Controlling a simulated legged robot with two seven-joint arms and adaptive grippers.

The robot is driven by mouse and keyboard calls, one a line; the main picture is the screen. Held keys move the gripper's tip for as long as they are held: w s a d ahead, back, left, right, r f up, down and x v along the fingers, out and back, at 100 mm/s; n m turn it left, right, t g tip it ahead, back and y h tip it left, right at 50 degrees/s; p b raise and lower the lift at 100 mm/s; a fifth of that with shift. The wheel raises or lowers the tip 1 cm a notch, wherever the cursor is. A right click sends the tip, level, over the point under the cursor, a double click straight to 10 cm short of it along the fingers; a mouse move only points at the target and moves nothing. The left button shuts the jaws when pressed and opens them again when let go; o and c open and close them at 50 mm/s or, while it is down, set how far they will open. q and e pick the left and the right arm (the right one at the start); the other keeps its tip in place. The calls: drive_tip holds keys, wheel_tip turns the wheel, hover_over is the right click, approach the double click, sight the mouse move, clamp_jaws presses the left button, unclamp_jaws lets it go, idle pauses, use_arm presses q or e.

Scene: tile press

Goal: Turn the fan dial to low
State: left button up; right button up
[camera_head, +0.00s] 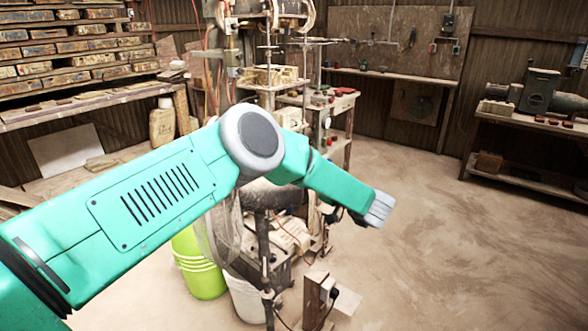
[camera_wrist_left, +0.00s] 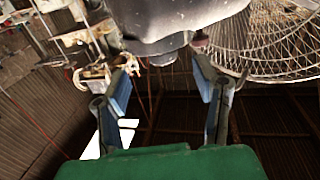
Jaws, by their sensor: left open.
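The fan shows in the left wrist view as a grey motor housing (camera_wrist_left: 180,22) at the top and a wire cage (camera_wrist_left: 270,40) at the right. A small reddish-brown knob (camera_wrist_left: 200,43) is under the housing, close to the right-hand fingertip. I cannot tell whether it is the dial, or read any setting. My left gripper (camera_wrist_left: 164,60) is open and empty, its fingers spread below the housing. In the head view the fan cage (camera_head: 214,236) is partly hidden behind my left arm, and the left gripper cannot be made out clearly. My right gripper is in neither view.
A lime-green bucket (camera_head: 199,265) and a white bucket (camera_head: 247,298) stand below the fan. A wooden block with a cable (camera_head: 318,298) is at the front. A cluttered machine stand (camera_head: 270,85) is behind. The floor at the right is clear.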

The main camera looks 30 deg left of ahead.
use_arm(q)
drive_tip(key=v, duration=0.5)
drive_tip(key=shift+w, duration=0.1)
